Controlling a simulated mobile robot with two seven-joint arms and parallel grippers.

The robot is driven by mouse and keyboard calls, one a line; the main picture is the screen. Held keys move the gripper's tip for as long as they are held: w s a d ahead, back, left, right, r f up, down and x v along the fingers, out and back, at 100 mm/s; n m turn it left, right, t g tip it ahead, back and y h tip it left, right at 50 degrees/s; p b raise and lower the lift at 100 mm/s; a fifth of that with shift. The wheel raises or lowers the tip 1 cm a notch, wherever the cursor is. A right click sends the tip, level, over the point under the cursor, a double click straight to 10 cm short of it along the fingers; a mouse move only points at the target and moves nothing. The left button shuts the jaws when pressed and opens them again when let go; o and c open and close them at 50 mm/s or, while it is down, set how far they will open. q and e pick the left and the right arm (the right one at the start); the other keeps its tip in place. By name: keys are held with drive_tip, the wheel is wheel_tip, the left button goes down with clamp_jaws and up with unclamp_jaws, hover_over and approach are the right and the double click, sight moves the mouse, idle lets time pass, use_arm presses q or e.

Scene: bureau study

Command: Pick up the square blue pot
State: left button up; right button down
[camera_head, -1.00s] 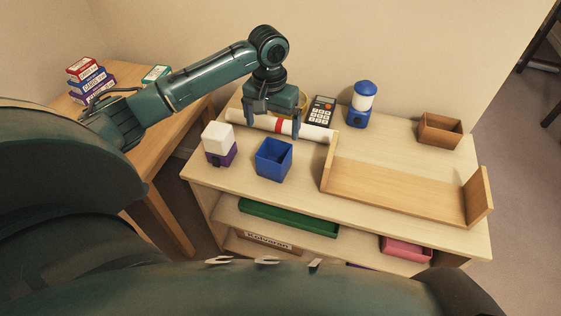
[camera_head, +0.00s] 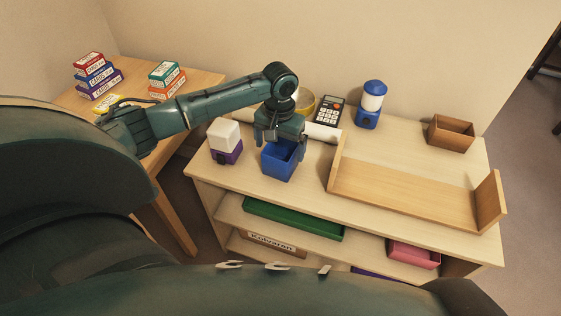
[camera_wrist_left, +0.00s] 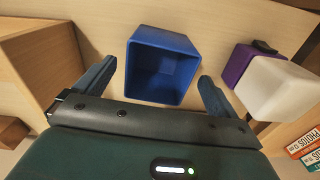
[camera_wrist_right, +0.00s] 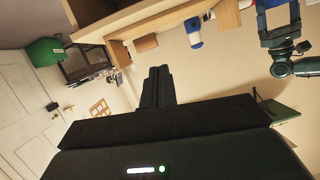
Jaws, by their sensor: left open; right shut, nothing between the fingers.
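The square blue pot (camera_head: 279,162) stands upright on the top of the wooden shelf unit, near its front edge. It is open at the top and looks empty in the left wrist view (camera_wrist_left: 162,68). My left gripper (camera_head: 281,147) is open above the pot in the head view. In the left wrist view its two fingers (camera_wrist_left: 156,88) stand apart, one on each side of the pot, and I see no clear contact. My right gripper (camera_wrist_right: 157,72) is shut and empty in the right wrist view, away from the pot.
A white-and-purple box (camera_head: 226,142) stands close left of the pot. A wooden tray (camera_head: 405,193) is to the right. Behind are a white roll (camera_head: 322,132), a calculator (camera_head: 329,110) and a blue lantern (camera_head: 369,104). A brown box (camera_head: 451,132) sits far right.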

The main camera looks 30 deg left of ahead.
sight(280, 153)
use_arm(q)
wheel_tip(280, 153, down, 3)
drive_tip(key=shift+w+f, duration=0.1)
drive_tip(key=shift+f, duration=0.05)
drive_tip(key=shift+c, duration=0.2)
drive_tip(key=c, duration=1.1)
